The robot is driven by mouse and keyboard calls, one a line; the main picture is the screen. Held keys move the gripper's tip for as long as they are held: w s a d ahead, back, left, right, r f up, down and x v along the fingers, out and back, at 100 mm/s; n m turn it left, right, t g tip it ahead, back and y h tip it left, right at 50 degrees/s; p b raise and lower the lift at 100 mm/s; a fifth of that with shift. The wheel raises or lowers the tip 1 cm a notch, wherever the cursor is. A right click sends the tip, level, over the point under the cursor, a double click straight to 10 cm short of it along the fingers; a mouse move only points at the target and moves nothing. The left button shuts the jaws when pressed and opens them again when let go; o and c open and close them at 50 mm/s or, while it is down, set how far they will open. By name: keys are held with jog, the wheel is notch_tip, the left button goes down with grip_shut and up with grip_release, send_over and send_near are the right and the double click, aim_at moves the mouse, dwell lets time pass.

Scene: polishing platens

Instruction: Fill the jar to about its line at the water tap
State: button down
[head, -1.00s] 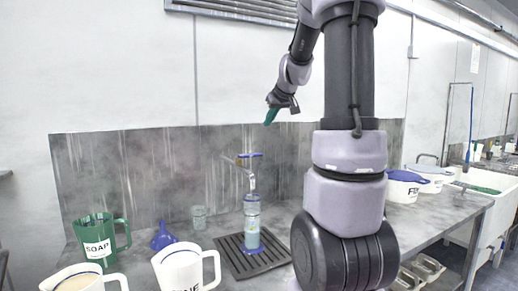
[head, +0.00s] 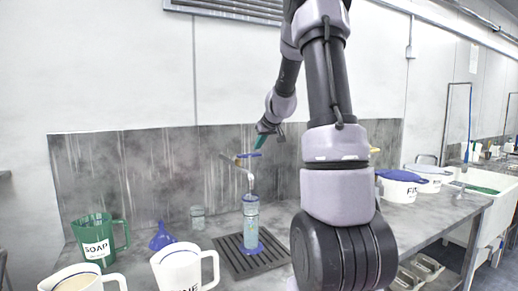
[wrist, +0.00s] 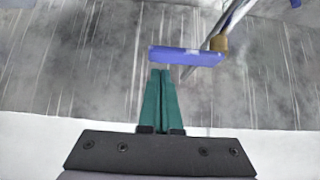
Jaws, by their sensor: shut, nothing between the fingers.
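The water tap (head: 243,166) comes out of the back splash panel and has a blue lever (head: 249,155) on top. Its spout points down over the clear jar (head: 250,222), which stands upright on the black drain grate (head: 238,268). The jar shows blue-tinted bands; its water level and any stream are too small to tell. My gripper (head: 259,142) has green fingers, is shut and empty, and is close to the lever. In the wrist view the shut fingertips (wrist: 160,72) are just short of the blue lever (wrist: 187,56); contact cannot be told.
A green SOAP jug (head: 97,240), a blue funnel (head: 162,237), a clear cup (head: 197,217) and white jugs (head: 180,266) stand left of the grate. White tubs with blue lids (head: 400,187) stand right, behind my arm. A sink (head: 490,200) is farther right.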

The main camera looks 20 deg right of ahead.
jog(key=shift+f, duration=0.65)
